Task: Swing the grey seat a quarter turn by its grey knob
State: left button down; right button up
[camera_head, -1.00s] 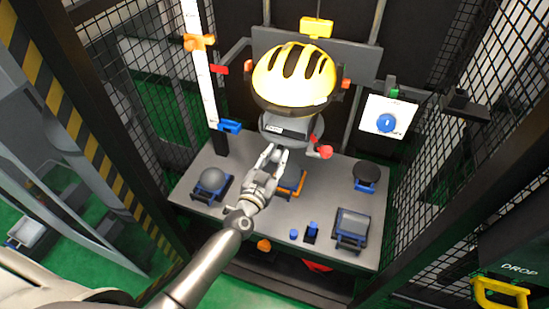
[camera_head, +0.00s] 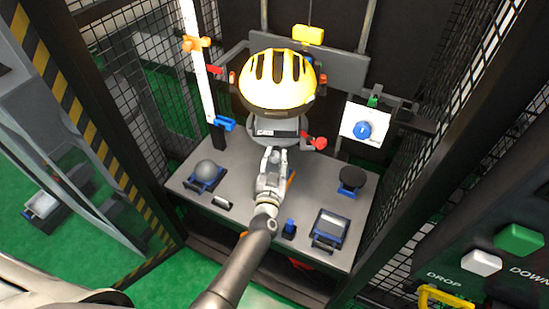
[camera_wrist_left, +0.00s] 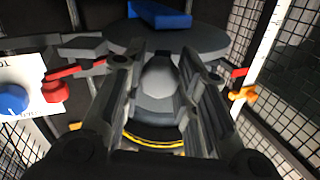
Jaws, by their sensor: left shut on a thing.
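The grey seat (camera_head: 262,143) is below the yellow helmet (camera_head: 276,82) with black slots on the drop carriage. My left gripper (camera_head: 273,158) is at the near side of the seat. In the left wrist view the gripper (camera_wrist_left: 160,82) is shut with a rounded grey knob (camera_wrist_left: 160,90) between its fingers. The fingers hide the knob's sides. In the head view the gripper hides the knob. A broad grey disc (camera_wrist_left: 205,42) shows behind the fingers. My right gripper is not in view.
A red knob (camera_head: 319,143) stands right of the seat. A blue dial (camera_head: 362,130) is on a white card.

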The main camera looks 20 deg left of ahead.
pick_arm(q)
jog(key=shift+f, duration=0.1)
jog(key=c, duration=1.4)
grip_release()
jog(key=shift+a, duration=0.1)
jog(key=o, duration=0.3)
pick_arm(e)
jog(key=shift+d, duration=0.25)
